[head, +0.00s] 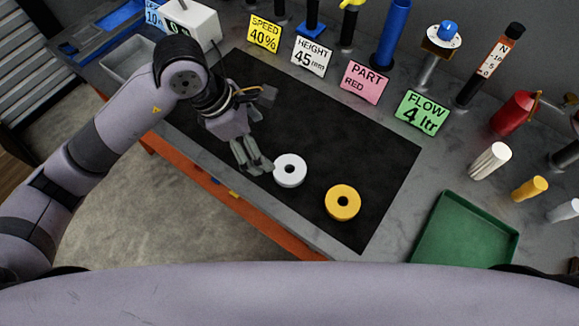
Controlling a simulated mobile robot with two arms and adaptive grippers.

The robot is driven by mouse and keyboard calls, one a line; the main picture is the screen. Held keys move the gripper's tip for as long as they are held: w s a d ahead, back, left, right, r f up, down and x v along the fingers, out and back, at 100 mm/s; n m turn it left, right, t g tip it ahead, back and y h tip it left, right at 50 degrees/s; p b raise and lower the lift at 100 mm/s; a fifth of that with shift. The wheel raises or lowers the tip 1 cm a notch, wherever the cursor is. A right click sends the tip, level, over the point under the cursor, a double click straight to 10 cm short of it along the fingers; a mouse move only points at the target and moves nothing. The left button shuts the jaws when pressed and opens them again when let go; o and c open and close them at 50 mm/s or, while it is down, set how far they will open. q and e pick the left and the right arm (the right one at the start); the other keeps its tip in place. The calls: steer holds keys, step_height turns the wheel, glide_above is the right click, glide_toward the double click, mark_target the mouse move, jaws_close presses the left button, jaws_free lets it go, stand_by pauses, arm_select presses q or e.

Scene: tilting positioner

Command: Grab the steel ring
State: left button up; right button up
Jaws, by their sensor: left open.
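A white-grey ring, the steel ring by its look (290,170), lies flat on the black mat (390,150) near the mat's front edge. A yellow ring (342,202) lies to its right, apart from it. My left gripper (256,168) points down just left of the pale ring, with its fingertips close to the ring's left edge. It is open. I cannot tell whether a fingertip touches the ring. My right gripper is not in the picture.
Cards for speed, height, part (364,83) and flow (421,112) stand behind the mat, with posts and a blue cylinder (391,32). A green tray (465,235) lies at right, near white and yellow cylinders (529,188). The mat's middle is clear.

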arm_select(q)
steer(key=p, duration=0.3)
glide_toward(293, 171)
steer(key=shift+s+d+f, duration=0.25)
steer(key=shift+s+f, duration=0.05)
steer(key=shift+f, duration=0.25)
steer(key=shift+d+f, duration=0.15)
steer(key=shift+f, duration=0.1)
steer(key=p+x, duration=0.2)
steer(key=x, duration=0.1)
steer(key=shift+w+f, duration=0.2)
steer(key=shift+f, duration=0.05)
steer(key=shift+d+f, duration=0.2)
steer(key=shift+f, duration=0.35)
steer(key=c, duration=1.9)
steer(key=shift+w+r, duration=0.1)
steer(key=shift+r, duration=0.05)
steer(key=shift+c, duration=0.2)
